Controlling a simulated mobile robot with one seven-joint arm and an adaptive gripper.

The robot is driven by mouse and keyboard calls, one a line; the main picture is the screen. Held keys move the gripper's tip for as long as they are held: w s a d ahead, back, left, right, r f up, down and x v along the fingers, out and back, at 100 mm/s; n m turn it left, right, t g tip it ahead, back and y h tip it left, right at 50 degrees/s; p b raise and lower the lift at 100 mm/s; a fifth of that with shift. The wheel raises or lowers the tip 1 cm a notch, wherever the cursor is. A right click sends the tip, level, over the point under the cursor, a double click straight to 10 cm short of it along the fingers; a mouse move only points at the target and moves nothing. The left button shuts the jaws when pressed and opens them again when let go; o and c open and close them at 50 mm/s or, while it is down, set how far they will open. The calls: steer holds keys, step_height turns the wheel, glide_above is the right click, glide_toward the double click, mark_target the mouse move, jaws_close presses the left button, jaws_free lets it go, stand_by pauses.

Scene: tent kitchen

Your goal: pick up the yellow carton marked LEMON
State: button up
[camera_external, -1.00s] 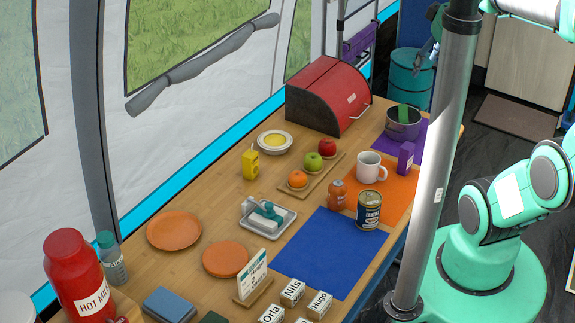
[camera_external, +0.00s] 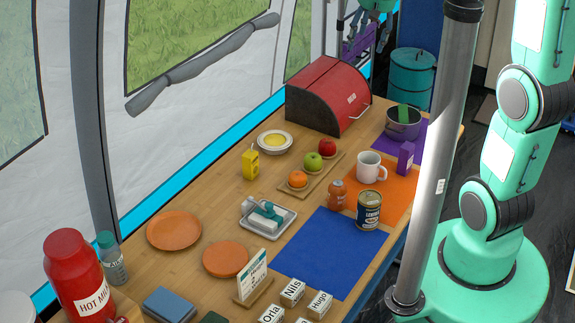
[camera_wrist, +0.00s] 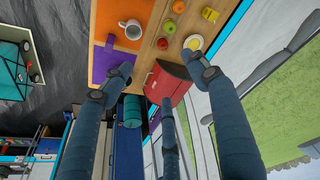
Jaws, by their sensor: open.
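The yellow carton (camera_external: 250,164) stands upright on the wooden table (camera_external: 218,210), left of the fruit board and in front of the bowl. Its marking is too small to read. In the wrist view the yellow carton (camera_wrist: 209,14) is near the top edge, right of the fruit, beyond my fingertips. My gripper (camera_external: 367,28) is high at the top of the external view, beyond the red bread bin and well away from the carton. In the wrist view my gripper (camera_wrist: 160,76) has its dark fingers spread wide and empty.
The red bread bin (camera_external: 328,95) stands between my gripper and the carton. The bowl (camera_external: 275,142) and fruit board (camera_external: 312,176) are near the carton. A white mug (camera_external: 369,168), purple carton (camera_external: 405,157) and pot (camera_external: 403,122) stand right. Bare wood lies left of the carton.

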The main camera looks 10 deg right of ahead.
steer(key=w+a+f+n+g+p, duration=0.1)
steer(key=w+a+f+n, duration=0.1)
steer(key=w+a+f, duration=0.7)
steer(key=n+g+p, duration=0.2)
steer(key=n, duration=0.2)
glide_above(250, 154)
steer(key=shift+h, duration=0.3)
step_height(250, 154, down, 32)
steer(key=shift+w+d+r, duration=0.1)
steer(key=shift+w+d, duration=0.05)
steer(key=shift+a+f, duration=0.25)
steer(key=shift+f, duration=0.2)
steer(key=shift+f, duration=4.3)
